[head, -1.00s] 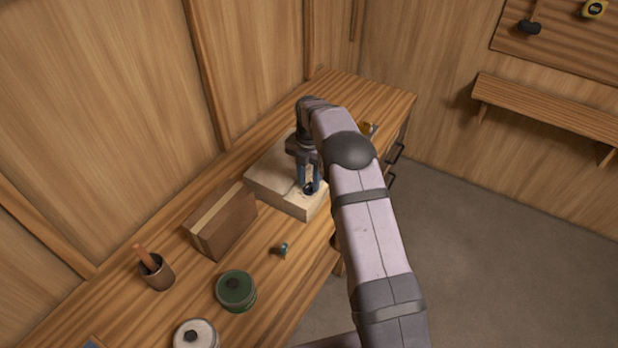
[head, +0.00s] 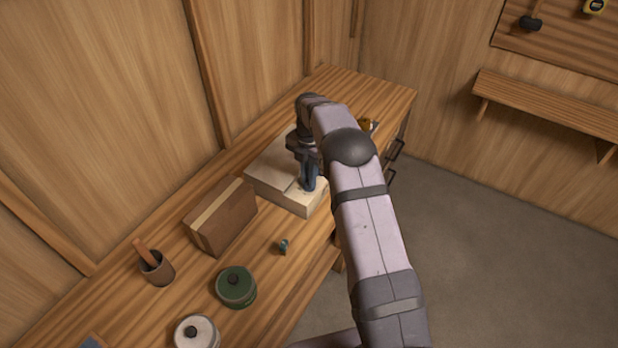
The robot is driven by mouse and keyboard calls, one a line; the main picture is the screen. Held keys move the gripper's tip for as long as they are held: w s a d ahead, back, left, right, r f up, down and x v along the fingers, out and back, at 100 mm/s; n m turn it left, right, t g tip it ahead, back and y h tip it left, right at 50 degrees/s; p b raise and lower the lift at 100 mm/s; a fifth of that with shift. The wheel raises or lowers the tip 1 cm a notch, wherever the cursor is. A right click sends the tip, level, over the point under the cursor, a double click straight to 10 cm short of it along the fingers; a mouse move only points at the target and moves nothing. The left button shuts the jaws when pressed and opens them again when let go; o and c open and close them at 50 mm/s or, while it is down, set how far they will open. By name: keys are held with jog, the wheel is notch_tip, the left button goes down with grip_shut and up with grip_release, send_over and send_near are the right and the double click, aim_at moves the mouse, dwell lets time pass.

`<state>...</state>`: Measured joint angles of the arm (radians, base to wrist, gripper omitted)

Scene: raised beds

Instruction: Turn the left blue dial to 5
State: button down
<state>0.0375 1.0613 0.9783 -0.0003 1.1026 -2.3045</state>
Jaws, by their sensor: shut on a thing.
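A pale box-like panel (head: 272,178) sits on the wooden bench. My gripper (head: 309,188) points down at the front right part of its top. The fingers are shut on a small dark blue dial, mostly hidden between and behind them. The dial's marks and the number it points to cannot be read. My arm covers the right side of the panel, so any other dial there is hidden.
A brown wooden block (head: 220,217) stands left of the panel. A small teal object (head: 283,247), a green lidded pot (head: 236,287), a white lidded pot (head: 197,333) and a brown cup (head: 157,270) with a stick stand nearer. A wall shelf (head: 548,107) is at right.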

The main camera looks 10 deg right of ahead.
jog(key=m+b, duration=0.1)
jog(key=m, duration=0.3)
jog(key=m+b, duration=0.1)
jog(key=m, duration=0.3)
jog(key=shift+m, duration=0.3)
jog(key=m, duration=0.3)
jog(key=shift+m, duration=0.3)
jog(key=m, duration=0.4)
jog(key=shift+r+m+b, duration=0.1)
jog(key=shift+m+b, duration=0.2)
jog(key=shift+b, duration=0.1)
jog(key=m, duration=0.4)
jog(key=shift+m, duration=0.3)
jog(key=m, duration=0.8)
jog(key=shift+w+m, duration=0.1)
jog(key=shift+m, duration=2.2)
